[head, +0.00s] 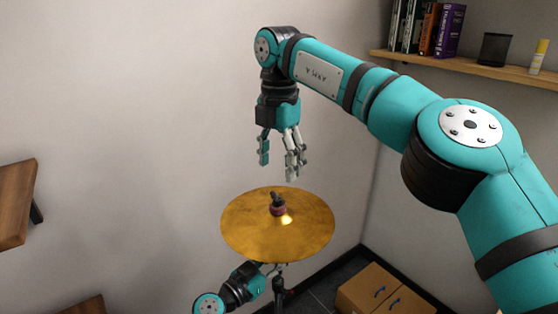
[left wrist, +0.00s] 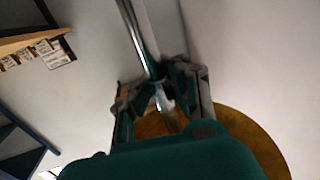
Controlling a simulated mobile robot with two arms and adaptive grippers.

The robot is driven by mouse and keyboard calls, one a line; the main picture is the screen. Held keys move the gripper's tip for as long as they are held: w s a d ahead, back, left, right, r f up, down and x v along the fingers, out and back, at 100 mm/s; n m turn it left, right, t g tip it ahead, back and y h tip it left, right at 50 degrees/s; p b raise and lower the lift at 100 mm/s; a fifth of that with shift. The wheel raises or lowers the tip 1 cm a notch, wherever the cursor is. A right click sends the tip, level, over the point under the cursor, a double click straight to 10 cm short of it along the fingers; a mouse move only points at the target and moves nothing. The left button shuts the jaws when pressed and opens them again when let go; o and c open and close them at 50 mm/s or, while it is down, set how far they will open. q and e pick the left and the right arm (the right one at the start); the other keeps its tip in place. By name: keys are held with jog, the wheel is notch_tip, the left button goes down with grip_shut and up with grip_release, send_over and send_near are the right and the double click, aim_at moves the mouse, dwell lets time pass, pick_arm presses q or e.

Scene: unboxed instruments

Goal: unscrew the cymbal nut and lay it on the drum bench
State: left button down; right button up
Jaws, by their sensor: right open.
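The cymbal nut (head: 275,196) is a small dark piece on top of the gold cymbal (head: 245,228), above a reddish washer. The cymbal sits roughly level on its stand (head: 279,290). My right gripper (head: 278,163) points down above the nut, open and empty, with a clear gap below its fingers. My left gripper (head: 268,268) is under the cymbal at the stand, mostly hidden by the disc. The left wrist view shows its fingers (left wrist: 160,98) closed around the stand's chrome rod (left wrist: 142,38), the cymbal behind them (left wrist: 250,135). I cannot identify a drum bench.
A wooden surface (head: 15,200) with a dark leg juts in at the left edge; another wooden piece (head: 85,307) shows below it. A wall shelf (head: 480,68) holds books, a dark cup and a yellow tube.

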jog(key=shift+f+m, duration=1.35)
jog(key=shift+m, duration=0.6)
jog(key=shift+f+m, duration=1.3)
jog(key=shift+m, duration=0.7)
jog(key=shift+f+m, duration=1.35)
jog(key=shift+m, duration=0.6)
jog(key=shift+c, duration=0.5)
jog(key=shift+d+r, duration=0.1)
grip_shut()
